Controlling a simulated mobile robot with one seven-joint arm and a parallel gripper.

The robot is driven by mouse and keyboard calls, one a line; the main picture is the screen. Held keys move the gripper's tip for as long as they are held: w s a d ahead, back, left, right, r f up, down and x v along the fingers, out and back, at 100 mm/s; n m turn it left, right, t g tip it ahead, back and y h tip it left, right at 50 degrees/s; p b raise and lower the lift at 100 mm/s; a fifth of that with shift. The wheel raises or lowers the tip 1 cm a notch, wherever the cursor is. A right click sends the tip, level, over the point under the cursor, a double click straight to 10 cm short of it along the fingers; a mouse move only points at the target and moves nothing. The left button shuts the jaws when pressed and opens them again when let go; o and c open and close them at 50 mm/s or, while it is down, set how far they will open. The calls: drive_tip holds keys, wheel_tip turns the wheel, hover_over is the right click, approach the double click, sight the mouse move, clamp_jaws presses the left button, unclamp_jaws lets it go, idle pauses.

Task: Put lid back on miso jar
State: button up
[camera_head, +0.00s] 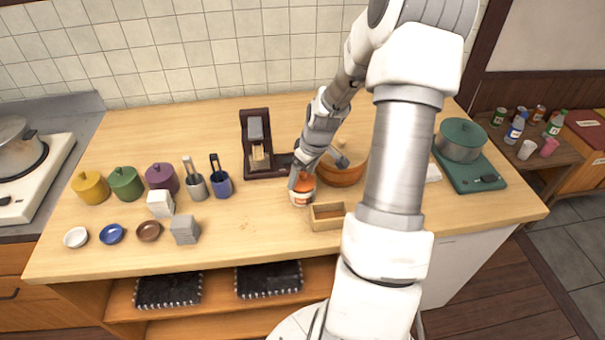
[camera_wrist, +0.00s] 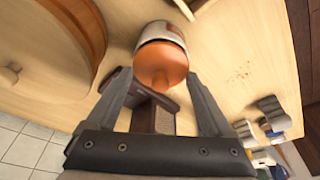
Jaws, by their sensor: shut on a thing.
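The miso jar (camera_head: 301,198), pale with an orange-red label, stands upright on the wooden counter near the middle. The orange lid (camera_head: 306,184) is at the jar's mouth. My gripper (camera_head: 298,180) reaches down over the jar and is shut on the lid. In the wrist view the lid (camera_wrist: 160,62) lies between my fingertips (camera_wrist: 161,80), with the pale jar (camera_wrist: 158,30) directly beyond it, roughly in line. I cannot tell whether the lid is fully seated or slightly above the rim. My arm hides part of the counter to the right.
A wooden bowl (camera_head: 342,176) stands close right of the jar, and a small wooden box (camera_head: 328,222) is at its front right. A dark wooden stand (camera_head: 247,122) is behind left. Utensil cups (camera_head: 221,187) and lidded pots (camera_head: 126,186) are left. Counter just left of the jar is clear.

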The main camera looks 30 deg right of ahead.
drive_tip(key=o, duration=1.1)
drive_tip(key=shift+c, duration=0.2)
drive_tip(key=shift+r+p, duration=2.75)
drive_tip(key=shift+r, duration=0.75)
clamp_jaws()
